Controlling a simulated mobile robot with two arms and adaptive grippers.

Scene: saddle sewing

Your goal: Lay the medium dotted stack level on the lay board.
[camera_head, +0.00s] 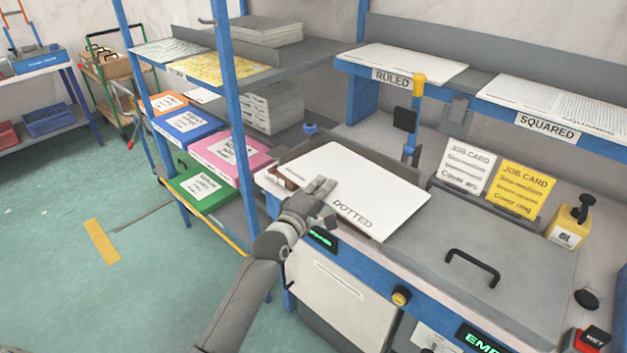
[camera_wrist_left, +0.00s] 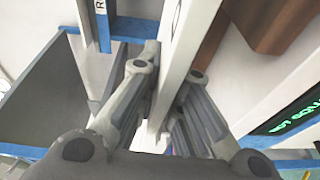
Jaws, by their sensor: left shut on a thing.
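The dotted stack (camera_head: 345,185) is a white slab of paper marked DOTTED. In the head view it lies over the left end of the bench, in front of a low grey fence (camera_head: 375,160). My left gripper (camera_head: 322,190) is shut on its near left edge. In the left wrist view the white stack (camera_wrist_left: 176,65) passes edge-on between the two fingers (camera_wrist_left: 160,110). The stack covers most of what is under it, so I cannot tell whether it touches the board or is quite level. My right gripper is not in view.
A grey lid with a black handle (camera_head: 473,266) is right of the stack. Job cards (camera_head: 466,165) and a yellow oil can (camera_head: 570,222) stand behind it. A blue post with a yellow top (camera_head: 418,90) rises behind the stack. Coloured boxes (camera_head: 230,155) fill the left shelf.

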